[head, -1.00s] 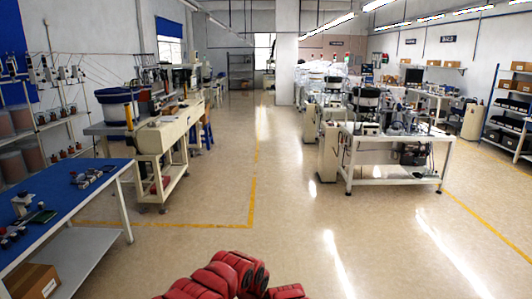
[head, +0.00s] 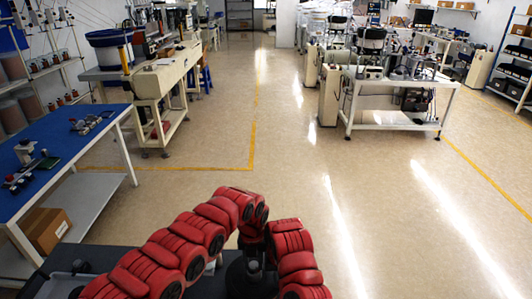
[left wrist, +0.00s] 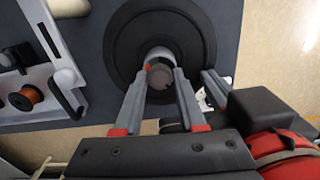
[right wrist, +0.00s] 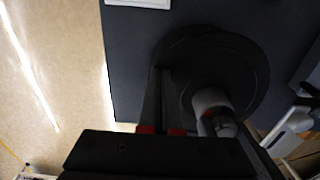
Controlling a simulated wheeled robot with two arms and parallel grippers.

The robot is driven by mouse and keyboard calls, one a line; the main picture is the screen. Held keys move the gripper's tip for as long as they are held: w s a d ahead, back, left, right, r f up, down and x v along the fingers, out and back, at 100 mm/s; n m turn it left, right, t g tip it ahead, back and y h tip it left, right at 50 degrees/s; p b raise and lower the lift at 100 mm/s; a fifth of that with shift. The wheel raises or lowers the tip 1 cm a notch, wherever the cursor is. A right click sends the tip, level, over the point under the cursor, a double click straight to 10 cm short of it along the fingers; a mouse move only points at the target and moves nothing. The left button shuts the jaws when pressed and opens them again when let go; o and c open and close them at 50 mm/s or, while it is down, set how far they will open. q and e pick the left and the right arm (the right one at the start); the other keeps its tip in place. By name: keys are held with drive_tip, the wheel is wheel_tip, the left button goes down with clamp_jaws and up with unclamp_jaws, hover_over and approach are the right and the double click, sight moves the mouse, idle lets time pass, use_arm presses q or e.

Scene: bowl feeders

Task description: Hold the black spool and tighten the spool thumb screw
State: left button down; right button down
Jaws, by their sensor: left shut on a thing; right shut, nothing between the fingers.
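The black spool (left wrist: 120,55) is a wide dark disc on the dark bench. In the left wrist view its pale hub and the grey spool thumb screw (left wrist: 160,77) are at its middle. My left gripper (left wrist: 160,71) is shut on the thumb screw, one finger on each side. The spool (right wrist: 245,65) and the screw (right wrist: 220,127) also show in the right wrist view. My right gripper (right wrist: 161,72) is shut and empty, over the disc beside the hub. In the head view my red arms largely hide the spool and both grippers.
A white tray (left wrist: 50,72) with orange-wound small spools (left wrist: 25,97) lies left of the black spool in the left wrist view. A blue table (head: 60,135) stands at the left in the head view. The floor beyond the arms is clear.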

drive_tip(key=shift+f, duration=0.1)
use_arm(q)
drive_tip(key=c, duration=0.7)
unclamp_jaws()
